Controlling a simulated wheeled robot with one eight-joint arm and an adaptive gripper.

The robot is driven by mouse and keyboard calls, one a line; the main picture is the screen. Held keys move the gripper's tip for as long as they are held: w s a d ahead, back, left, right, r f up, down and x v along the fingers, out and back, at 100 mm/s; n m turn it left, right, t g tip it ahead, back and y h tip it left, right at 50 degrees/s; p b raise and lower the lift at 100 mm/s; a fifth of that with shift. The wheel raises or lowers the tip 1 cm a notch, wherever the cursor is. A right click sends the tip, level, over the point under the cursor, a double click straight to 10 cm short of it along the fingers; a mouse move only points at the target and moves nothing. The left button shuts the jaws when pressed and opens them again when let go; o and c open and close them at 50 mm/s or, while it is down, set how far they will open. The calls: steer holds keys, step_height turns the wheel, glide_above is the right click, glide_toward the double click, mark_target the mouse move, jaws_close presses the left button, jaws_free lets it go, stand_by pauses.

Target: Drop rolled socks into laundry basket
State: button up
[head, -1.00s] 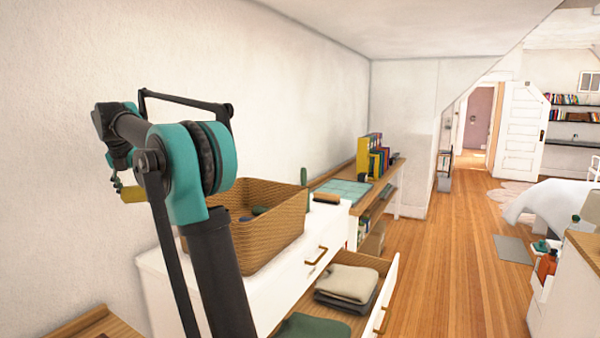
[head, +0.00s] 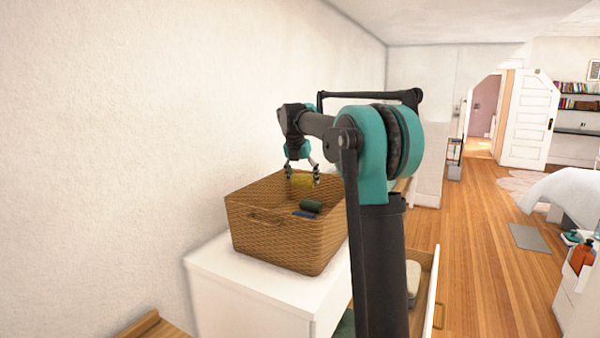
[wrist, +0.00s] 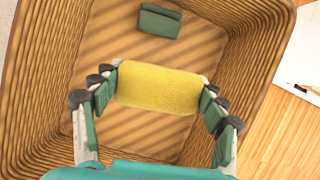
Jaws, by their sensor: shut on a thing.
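My gripper (head: 302,177) is shut on a yellow rolled sock (wrist: 158,88), with its fingers on the two ends. In the head view the yellow sock (head: 300,181) is at the opening of the woven brown laundry basket (head: 262,238). In the wrist view the basket (wrist: 40,90) surrounds the sock, and its floor shows below. A dark green rolled sock (wrist: 159,20) lies inside on the floor.
The basket stands on a white dresser (head: 262,296) against the left wall. An open drawer (head: 432,270) with folded cloth (head: 413,280) sticks out on the right, partly behind my arm. The wooden floor (head: 480,260) to the right is largely clear.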

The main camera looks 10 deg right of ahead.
steer(key=shift+f, duration=0.6)
steer(key=o, duration=1.2)
steer(key=shift+a, duration=0.1)
steer(key=shift+c, duration=0.2)
steer(key=v, duration=1.2)
